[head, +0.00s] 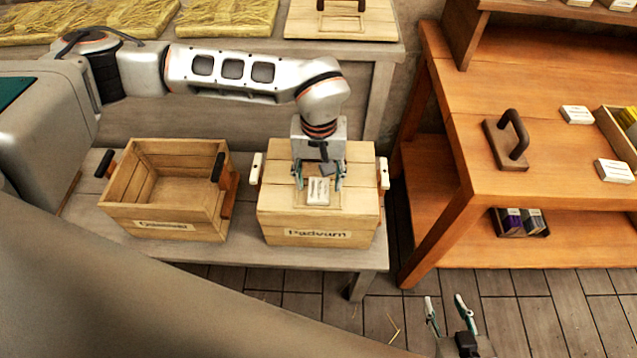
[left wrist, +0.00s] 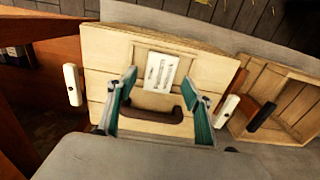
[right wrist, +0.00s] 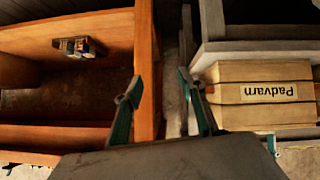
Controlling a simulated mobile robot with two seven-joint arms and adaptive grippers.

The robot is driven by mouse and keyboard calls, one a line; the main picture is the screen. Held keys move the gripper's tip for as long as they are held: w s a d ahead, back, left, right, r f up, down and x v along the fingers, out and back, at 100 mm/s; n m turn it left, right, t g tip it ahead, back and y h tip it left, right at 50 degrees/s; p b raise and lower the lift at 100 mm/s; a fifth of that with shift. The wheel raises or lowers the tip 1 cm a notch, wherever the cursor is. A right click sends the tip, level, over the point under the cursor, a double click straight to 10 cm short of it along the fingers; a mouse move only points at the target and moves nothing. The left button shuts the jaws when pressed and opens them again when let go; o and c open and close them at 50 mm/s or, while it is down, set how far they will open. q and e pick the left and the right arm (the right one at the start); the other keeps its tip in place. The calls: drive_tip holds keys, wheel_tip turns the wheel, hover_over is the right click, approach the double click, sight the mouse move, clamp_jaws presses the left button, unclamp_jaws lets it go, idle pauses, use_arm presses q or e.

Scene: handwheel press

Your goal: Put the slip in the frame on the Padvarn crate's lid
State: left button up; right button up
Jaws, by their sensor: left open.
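The Padvarn crate (head: 318,222) stands on the grey bench with its wooden lid (head: 357,160) on. A white printed slip (head: 318,191) is at the shallow frame (head: 336,200) on the lid. In the left wrist view the slip (left wrist: 159,71) sits slightly turned within the frame's outline (left wrist: 139,55); whether it lies fully flat I cannot tell. My left gripper (head: 318,180) is open just above the lid, its fingers apart on either side of the slip (left wrist: 168,85), not gripping it. My right gripper (head: 450,302) is open and empty, low in front of the orange table.
An open, empty crate (head: 165,190) stands left of the Padvarn crate. The lid has a dark handle (left wrist: 150,114). The orange table (head: 540,150) at right holds a handled block (head: 507,140), white card stacks (head: 577,115) and a box. Bare floor (head: 520,300) lies in front.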

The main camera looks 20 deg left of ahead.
sight(318, 190)
use_arm(q)
wheel_tip(318, 190, up, 10)
drive_tip(key=shift+p, duration=0.45)
idle(0.3)
